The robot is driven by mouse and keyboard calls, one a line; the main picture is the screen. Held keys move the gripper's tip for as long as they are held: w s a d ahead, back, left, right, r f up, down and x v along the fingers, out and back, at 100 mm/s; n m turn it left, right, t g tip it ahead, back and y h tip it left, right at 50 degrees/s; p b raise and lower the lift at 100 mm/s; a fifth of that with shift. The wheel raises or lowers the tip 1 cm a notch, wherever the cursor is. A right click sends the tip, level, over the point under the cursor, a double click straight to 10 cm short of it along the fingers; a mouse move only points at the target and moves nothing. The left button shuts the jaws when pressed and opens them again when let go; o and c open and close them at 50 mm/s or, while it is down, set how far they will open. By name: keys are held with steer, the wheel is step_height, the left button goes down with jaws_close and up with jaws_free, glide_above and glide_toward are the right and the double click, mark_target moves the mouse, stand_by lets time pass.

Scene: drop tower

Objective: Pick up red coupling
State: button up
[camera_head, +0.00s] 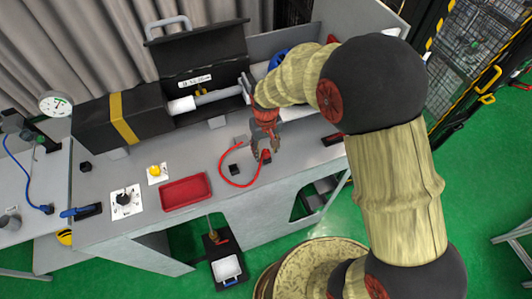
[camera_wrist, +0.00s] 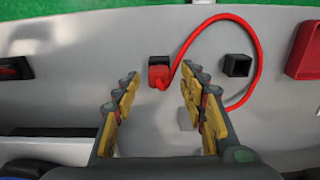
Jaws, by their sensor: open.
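The red coupling (camera_wrist: 158,72) sits on the grey bench top, with a red cable curving away from it to the right in the wrist view. In the head view the coupling (camera_head: 266,156) lies near the bench's front edge, just under my gripper (camera_head: 264,150). In the wrist view my gripper (camera_wrist: 160,88) is open and empty. Its two yellow-padded fingers stand either side of the line to the coupling, which appears beyond the fingertips. The fingers partly cover the cable.
A small black block (camera_head: 234,170) stands inside the cable's loop; it also shows in the wrist view (camera_wrist: 237,65). A red tray (camera_head: 186,190) lies to the left. A black machine with an open lid (camera_head: 205,60) stands behind. A grey block (camera_wrist: 188,117) is near my right finger.

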steer(key=shift+f, duration=0.55)
steer(key=shift+c, duration=0.4)
steer(key=c, duration=0.7)
steer(key=shift+c, duration=0.7)
